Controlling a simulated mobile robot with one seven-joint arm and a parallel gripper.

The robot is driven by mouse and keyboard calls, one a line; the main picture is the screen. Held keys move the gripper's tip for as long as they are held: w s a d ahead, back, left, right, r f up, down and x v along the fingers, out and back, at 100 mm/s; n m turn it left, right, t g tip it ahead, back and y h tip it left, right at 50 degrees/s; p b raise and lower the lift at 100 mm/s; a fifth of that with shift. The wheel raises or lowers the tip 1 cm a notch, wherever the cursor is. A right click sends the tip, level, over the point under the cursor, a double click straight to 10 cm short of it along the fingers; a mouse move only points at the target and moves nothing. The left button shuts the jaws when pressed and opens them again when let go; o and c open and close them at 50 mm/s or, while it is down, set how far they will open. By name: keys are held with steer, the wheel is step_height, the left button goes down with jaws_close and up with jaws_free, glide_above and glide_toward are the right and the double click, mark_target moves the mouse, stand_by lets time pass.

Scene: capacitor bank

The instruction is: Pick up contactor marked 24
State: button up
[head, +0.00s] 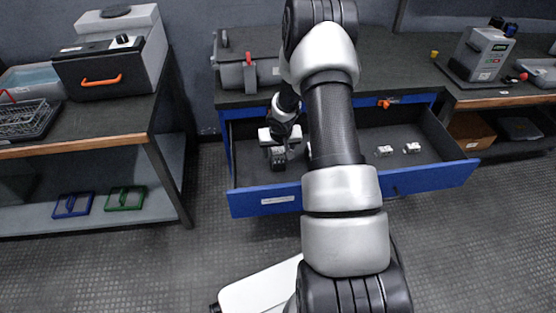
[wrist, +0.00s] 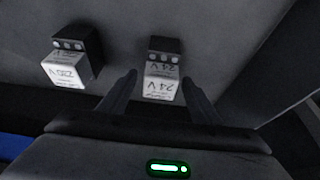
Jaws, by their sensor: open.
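The contactor marked 24 V (wrist: 162,72) has a white labelled face and a dark top with terminals. In the wrist view it stands just beyond my gripper (wrist: 159,78), whose two fingers are open, one to each side of its near end. I cannot tell whether either finger touches it. A similar contactor, marked 230 V (wrist: 66,68), stands to the left, outside the fingers. In the head view my gripper (head: 278,158) is low inside the left part of the open blue drawer (head: 330,192); my arm and gripper hide the contactors there.
Two small white parts, one (head: 384,151) beside the other (head: 412,148), lie in the drawer's right part. The floor in front is clear.

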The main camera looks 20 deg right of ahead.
steer(key=shift+x, duration=1.5)
steer(key=shift+r, duration=0.1)
steer(key=c, duration=1.4)
